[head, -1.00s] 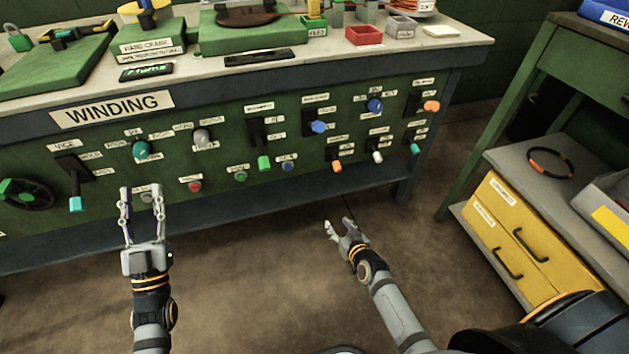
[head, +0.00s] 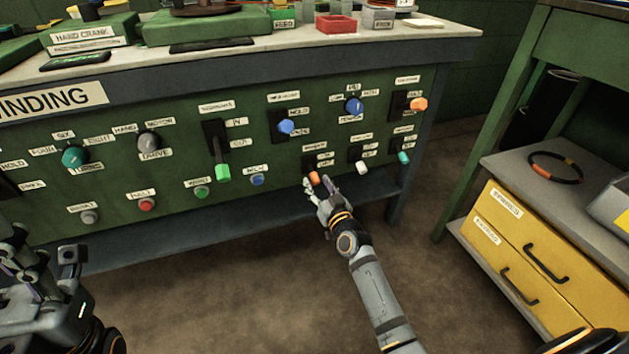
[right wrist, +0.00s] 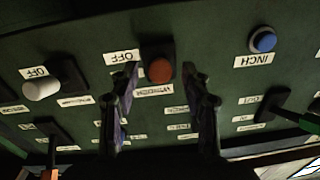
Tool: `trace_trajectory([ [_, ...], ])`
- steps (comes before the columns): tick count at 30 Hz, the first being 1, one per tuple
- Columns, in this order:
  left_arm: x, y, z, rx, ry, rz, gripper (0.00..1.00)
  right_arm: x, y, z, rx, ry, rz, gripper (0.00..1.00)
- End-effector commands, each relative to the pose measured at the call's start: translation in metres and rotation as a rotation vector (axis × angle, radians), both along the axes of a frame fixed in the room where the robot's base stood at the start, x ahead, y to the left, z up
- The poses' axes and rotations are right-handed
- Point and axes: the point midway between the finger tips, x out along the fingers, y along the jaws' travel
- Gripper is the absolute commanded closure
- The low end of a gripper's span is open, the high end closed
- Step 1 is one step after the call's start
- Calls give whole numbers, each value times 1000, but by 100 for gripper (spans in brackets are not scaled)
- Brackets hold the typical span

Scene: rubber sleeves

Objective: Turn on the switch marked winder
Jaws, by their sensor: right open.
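The orange-tipped toggle (head: 314,178) is at the lower right of the green panel, with small labels above and beside it that I cannot read in the head view. In the right wrist view, which is upside down, its round orange-red end (right wrist: 160,70) faces the camera, with an OFF label beside it. My right gripper (head: 321,187) is open at this toggle, its fingers (right wrist: 160,80) on either side in the picture. Contact is not clear. My left gripper (head: 42,250) is at the lower left, apart from the panel, its fingers looking spread and empty.
Close by are a white-tipped toggle (head: 362,168), a teal-tipped toggle (head: 404,158), a blue button (head: 257,180) and a blue-handled switch (head: 287,127). The bench top (head: 300,45) overhangs the panel. A shelf with yellow drawers (head: 520,240) stands at right. The floor between is clear.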

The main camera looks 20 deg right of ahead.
Motion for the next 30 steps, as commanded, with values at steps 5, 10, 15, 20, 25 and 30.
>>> trace_trajectory([
  [5, 0, 0, -5, -1, 0, 3, 60, 23, 2, -1, 1, -1, 0, 53],
  [10, 0, 0, -5, -1, -1, 4, 60, 28, 3, -1, 1, 1, 0, 53],
  [15, 0, 0, -5, -1, -1, 4, 60, 28, 3, -1, 1, 1, 0, 53],
  [20, 0, 0, -5, -1, 0, 4, 60, 28, 3, -1, 1, 1, 0, 74],
  [25, 0, 0, -5, -1, 0, 4, 60, 28, 2, -1, 1, 1, 0, 97],
  [30, 0, 0, -4, -1, 0, 4, 60, 28, 2, -1, 0, 2, 0, 100],
])
